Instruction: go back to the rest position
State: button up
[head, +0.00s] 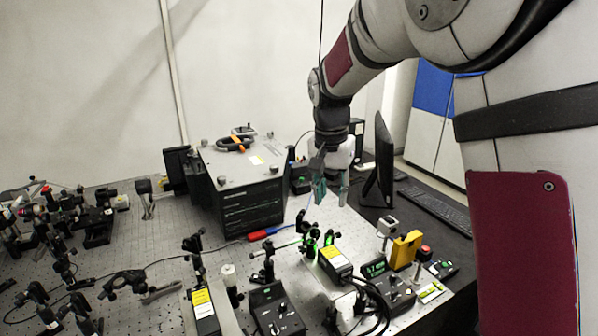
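My gripper (331,192) points down from my arm in the middle of the head view. Its two fingers stand apart with a gap between them, and I see nothing held. It hangs above the optical bench (160,262), between the large dark instrument box (252,200) on its left and the black monitor (379,165) on its right. My arm reaches in from the upper right and hides part of the background.
A keyboard (435,207) lies right of the monitor. Below my gripper stand green-lit optic mounts (312,240), a yellow box (406,249) and a controller (275,312). A red-and-blue tool (264,234) lies near the instrument box. Several optics crowd the left.

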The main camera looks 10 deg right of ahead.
jog(key=s+d+r+n+t+y, duration=0.15)
jog(key=s+r, duration=0.25)
jog(key=s, duration=0.4)
jog(key=s+d+r+n+t, duration=0.1)
jog(key=s+r+n, duration=0.1)
jog(key=s+r, duration=0.45)
jog(key=s+f+n+t, duration=0.1)
jog(key=s+f+n, duration=0.2)
jog(key=s, duration=1.2)
jog(key=shift+a+n+t, duration=0.2)
jog(key=shift+n+t, duration=0.15)
jog(key=shift+n, duration=0.1)
jog(key=shift+h, duration=0.25)
